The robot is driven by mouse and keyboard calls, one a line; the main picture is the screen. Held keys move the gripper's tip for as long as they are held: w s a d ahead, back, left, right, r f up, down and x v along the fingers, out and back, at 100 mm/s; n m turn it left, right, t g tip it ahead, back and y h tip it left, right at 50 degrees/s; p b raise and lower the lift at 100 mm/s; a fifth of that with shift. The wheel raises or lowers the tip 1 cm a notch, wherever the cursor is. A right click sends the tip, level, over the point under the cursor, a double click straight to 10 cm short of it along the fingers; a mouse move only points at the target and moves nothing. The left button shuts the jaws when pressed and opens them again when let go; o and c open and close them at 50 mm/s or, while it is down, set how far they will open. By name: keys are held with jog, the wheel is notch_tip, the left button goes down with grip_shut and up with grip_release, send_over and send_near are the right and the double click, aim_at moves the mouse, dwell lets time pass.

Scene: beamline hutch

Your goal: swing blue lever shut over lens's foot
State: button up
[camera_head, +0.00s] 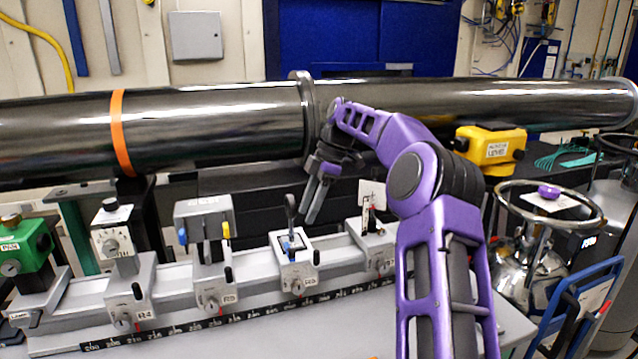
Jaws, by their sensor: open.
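A carrier (297,275) sits on the rail just right of the picture's middle-left, with small blue parts (290,243) on its top. These may be the blue lever, but they are too small to tell its angle. A dark upright piece (291,208) rises from that carrier. I cannot tell whether it is the lens, and no lens foot can be made out. My gripper (309,212) points downward, open and empty, just right of the dark piece and above the carrier. I see no clear contact between them.
The graduated rail (250,312) also bears a grey unit (204,218) with blue and yellow knobs, a dial unit (117,240), a green unit (25,250) and a card holder (372,215). A large dark pipe (210,125) runs behind. A yellow box (490,150) is right.

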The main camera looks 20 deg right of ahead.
jog(key=v, duration=0.7)
dwell(0.4)
